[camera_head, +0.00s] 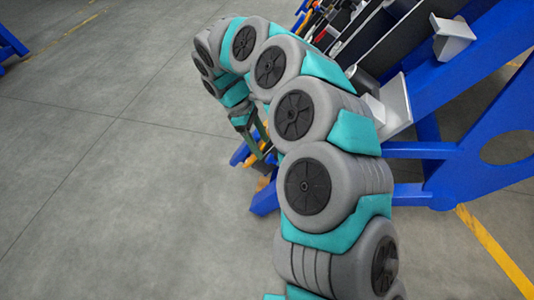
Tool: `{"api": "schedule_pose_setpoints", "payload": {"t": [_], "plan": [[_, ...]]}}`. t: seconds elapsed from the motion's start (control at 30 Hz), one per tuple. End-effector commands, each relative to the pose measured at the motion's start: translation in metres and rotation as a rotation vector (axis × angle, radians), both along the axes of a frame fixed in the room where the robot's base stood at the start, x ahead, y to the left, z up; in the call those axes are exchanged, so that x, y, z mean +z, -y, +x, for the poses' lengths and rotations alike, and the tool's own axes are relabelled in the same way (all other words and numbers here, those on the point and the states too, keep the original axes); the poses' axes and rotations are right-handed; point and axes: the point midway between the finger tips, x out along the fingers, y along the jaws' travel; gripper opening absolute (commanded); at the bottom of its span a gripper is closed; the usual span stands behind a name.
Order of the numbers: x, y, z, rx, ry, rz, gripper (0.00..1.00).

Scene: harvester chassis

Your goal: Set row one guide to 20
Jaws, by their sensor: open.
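My arm curves up from the bottom and back down, with my gripper (257,138) at its far end, partly hidden behind the arm's nearer links. The gripper is open and points down beside the blue chassis frame (440,165). An orange part (264,181) shows low on the frame near the gripper, partly behind my arm. I cannot tell whether the gripper touches anything. The row one guide and any scale with the number 20 cannot be made out in this view.
A grey bracket (391,104) and a pale block (452,38) sit on the chassis at the right. A blue leg (9,45) of another structure stands at the far left. The grey floor (95,185) at the left is clear. Yellow lines mark the floor.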

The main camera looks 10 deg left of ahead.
Motion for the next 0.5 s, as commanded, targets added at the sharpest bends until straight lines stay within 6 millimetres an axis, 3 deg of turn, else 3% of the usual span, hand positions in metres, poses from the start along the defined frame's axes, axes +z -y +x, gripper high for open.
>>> {"api": "schedule_pose_setpoints", "payload": {"t": [0.23, 0.5], "plan": [[-0.034, 0.014, -0.002, -0.002, -0.001, 0.002, 0.7], [-0.049, 0.02, -0.003, -0.001, 0.001, 0.002, 0.7]]}}
